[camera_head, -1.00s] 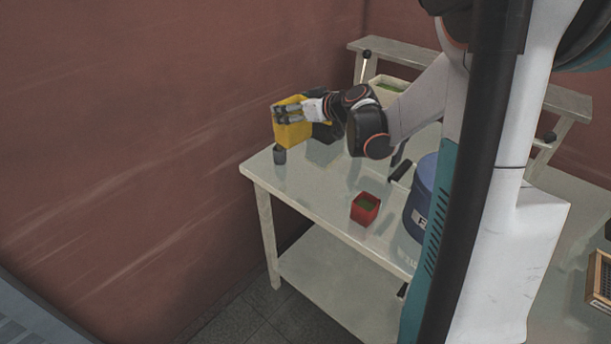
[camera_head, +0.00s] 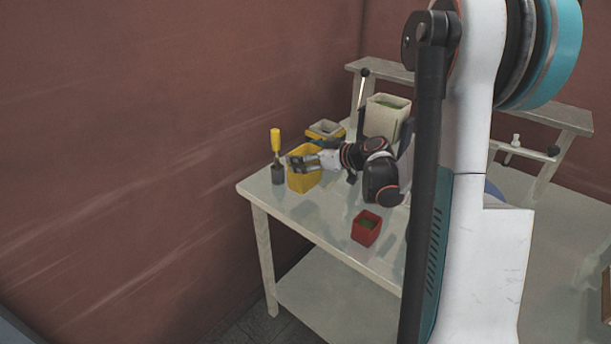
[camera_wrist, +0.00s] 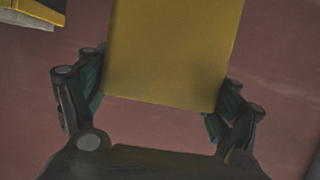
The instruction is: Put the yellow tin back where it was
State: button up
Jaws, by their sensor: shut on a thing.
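The yellow tin (camera_head: 304,180) is low at the left end of the pale table, close to the tabletop; I cannot tell whether it touches. My gripper (camera_head: 297,163) is shut on it from the right side. In the wrist view the tin (camera_wrist: 172,50) fills the upper middle, between the two fingers of my gripper (camera_wrist: 160,88). The tin looks upright. Its far side is hidden.
A yellow-handled tool (camera_head: 276,143) stands just left of the tin. Behind are a yellow-and-grey container (camera_head: 326,130) and a white bin (camera_head: 386,118) with green contents. A red pot (camera_head: 366,228) stands near the front edge (camera_head: 330,250). A raised shelf (camera_head: 515,99) runs behind.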

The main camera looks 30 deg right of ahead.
jog(key=shift+f+b, duration=0.7)
jog(key=shift+f, duration=1.85)
jog(key=shift+f, duration=0.15)
jog(key=o, duration=1.4)
jog(key=shift+o, duration=0.2)
jog(key=shift+r, duration=0.2)
jog(key=p+v, duration=0.2)
jog(key=v, duration=0.5)
jog(key=shift+s, duration=0.2)
jog(key=shift+d, duration=0.1)
